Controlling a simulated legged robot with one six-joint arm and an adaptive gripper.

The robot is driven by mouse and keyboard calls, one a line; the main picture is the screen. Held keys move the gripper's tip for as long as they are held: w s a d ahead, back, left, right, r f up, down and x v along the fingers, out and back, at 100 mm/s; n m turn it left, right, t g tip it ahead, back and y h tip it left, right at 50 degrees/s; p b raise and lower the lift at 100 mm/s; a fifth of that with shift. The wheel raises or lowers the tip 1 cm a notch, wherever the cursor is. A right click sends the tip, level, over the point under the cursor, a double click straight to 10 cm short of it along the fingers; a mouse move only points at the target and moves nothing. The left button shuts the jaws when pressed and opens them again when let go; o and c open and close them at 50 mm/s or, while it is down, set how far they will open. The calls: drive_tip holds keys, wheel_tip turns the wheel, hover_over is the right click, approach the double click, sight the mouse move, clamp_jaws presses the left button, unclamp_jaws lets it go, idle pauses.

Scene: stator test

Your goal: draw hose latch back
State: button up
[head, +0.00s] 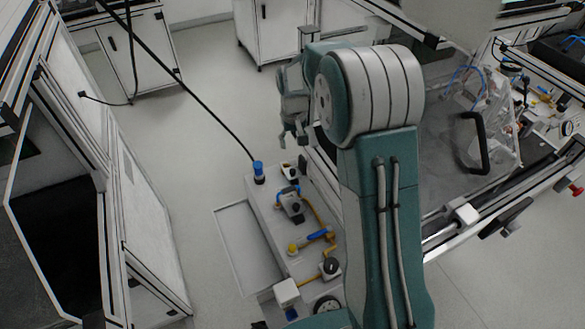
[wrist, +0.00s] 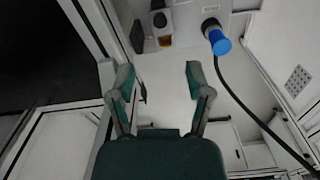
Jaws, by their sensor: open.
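A blue hose coupling (head: 258,167) stands at the far corner of the pale bench top, with a black hose (head: 215,110) rising from it to the upper left. In the wrist view the blue coupling (wrist: 220,44) is at the top, right of my fingers, with a dark collar at its base; the black hose (wrist: 243,105) runs down right. A separate latch part cannot be made out. My gripper (head: 292,141) hangs above and to the right of the coupling in the head view. In the wrist view my gripper (wrist: 158,73) is open and empty, apart from the coupling.
The bench top (head: 268,215) also carries a blue-and-grey valve (head: 291,203), yellow tubing (head: 320,215) and a dark round knob (head: 330,266). A white-framed cabinet (head: 150,220) stands left. Clear equipment with a black handle (head: 474,140) is on the right. Open floor lies beyond the bench.

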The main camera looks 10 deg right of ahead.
sight(292, 170)
drive_tip(key=f, duration=0.8)
drive_tip(key=w+f, duration=0.1)
drive_tip(key=f, duration=0.4)
drive_tip(key=shift+c, duration=0.3)
clamp_jaws()
